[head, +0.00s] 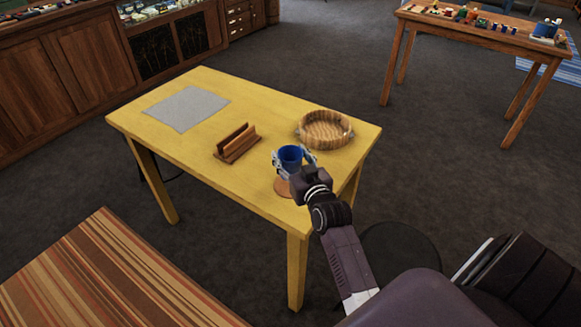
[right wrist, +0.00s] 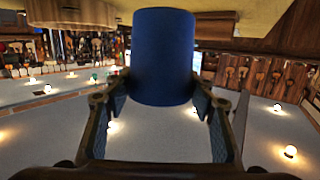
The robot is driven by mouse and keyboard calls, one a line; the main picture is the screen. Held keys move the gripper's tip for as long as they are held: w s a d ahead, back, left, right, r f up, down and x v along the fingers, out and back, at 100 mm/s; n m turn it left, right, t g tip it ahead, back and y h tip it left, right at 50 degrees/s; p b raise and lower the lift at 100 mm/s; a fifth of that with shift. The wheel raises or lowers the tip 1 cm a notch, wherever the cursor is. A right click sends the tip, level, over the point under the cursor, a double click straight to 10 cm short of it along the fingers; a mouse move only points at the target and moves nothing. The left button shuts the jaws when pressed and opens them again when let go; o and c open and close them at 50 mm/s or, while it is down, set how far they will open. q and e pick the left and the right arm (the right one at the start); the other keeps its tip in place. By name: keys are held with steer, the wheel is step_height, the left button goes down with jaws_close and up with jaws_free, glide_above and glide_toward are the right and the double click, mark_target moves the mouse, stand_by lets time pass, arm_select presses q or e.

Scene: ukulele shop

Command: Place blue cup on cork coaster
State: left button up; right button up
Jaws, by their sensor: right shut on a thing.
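The blue cup (head: 290,157) is upright over the right front part of the yellow table. My right gripper (head: 293,162) is shut on it, one finger on each side. The cup (right wrist: 163,55) also fills the space between the fingers in the right wrist view. The round, brown cork coaster (head: 283,188) lies on the table near its front edge, just below the cup in the head view. The gripper partly hides the cup's lower part, so I cannot tell how large the gap to the coaster is. My left gripper is not in view.
On the yellow table (head: 185,165), a round woven basket (head: 325,129) stands behind the cup, a wooden slotted holder (head: 237,143) to its left, and a grey mat (head: 187,108) at the far left. A wooden table (head: 480,37) with small items stands farther off.

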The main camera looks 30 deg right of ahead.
steer(key=shift+f, duration=2.2)
steer(key=o, duration=1.2)
steer(key=shift+f, duration=0.1)
steer(key=shift+c, duration=0.2)
steer(key=shift+s, duration=0.1)
steer(key=b+v, duration=0.1)
steer(key=v, duration=0.9)
steer(key=shift+s+a, duration=0.1)
steer(key=shift+s, duration=0.05)
steer(key=shift+v, duration=0.85)
